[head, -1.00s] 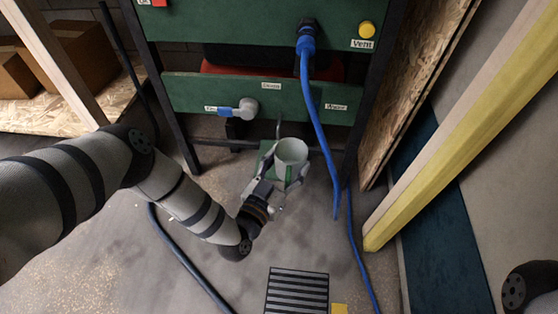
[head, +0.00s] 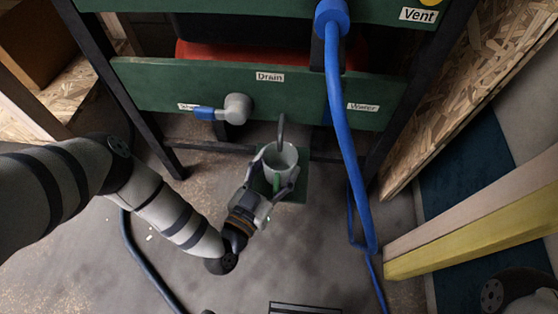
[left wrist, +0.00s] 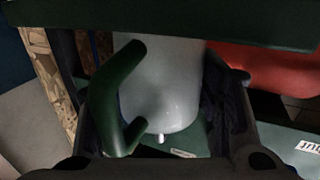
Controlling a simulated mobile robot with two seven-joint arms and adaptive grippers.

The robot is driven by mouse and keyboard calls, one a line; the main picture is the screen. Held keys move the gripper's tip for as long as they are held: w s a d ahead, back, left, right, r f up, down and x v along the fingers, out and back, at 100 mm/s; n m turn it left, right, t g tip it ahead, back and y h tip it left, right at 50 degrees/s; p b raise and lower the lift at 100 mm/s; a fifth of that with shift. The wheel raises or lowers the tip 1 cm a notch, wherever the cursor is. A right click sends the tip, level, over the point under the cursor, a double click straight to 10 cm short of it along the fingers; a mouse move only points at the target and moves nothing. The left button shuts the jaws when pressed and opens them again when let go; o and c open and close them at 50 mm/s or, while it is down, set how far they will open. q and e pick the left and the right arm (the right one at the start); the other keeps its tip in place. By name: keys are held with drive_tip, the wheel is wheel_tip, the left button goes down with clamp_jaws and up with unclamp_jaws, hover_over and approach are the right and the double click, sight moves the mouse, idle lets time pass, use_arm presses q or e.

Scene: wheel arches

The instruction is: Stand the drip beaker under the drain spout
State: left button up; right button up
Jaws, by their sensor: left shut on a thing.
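The drip beaker (head: 281,158) is a pale cup with a green handle (head: 277,183). It is in the middle of the head view, its open top facing up. It fills the middle of the left wrist view (left wrist: 165,88), with the handle in front. My left gripper (head: 277,174) is shut on the beaker, with a finger on either side. The drain spout (head: 281,128) is a thin grey pipe below the "Drain" label, with its lower end at the beaker's mouth. I cannot tell whether the beaker's base touches the green plate (head: 297,191). My right gripper is out of view.
A green panel (head: 150,92) with a grey valve (head: 238,107) and blue lever stands behind the beaker. A blue hose (head: 345,140) hangs close on the right. Dark frame legs stand either side. A yellow-faced beam (head: 480,235) is at right. The floor in front is mostly clear.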

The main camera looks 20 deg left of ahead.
use_arm(q)
drive_tip(key=shift+r, duration=0.2)
drive_tip(key=shift+f, duration=0.25)
drive_tip(key=o, duration=1.1)
drive_tip(key=shift+o, duration=0.4)
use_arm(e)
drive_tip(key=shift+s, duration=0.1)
use_arm(q)
drive_tip(key=shift+r, duration=0.15)
drive_tip(key=s+a+p, duration=0.1)
drive_tip(key=s+p, duration=0.2)
drive_tip(key=s, duration=0.9)
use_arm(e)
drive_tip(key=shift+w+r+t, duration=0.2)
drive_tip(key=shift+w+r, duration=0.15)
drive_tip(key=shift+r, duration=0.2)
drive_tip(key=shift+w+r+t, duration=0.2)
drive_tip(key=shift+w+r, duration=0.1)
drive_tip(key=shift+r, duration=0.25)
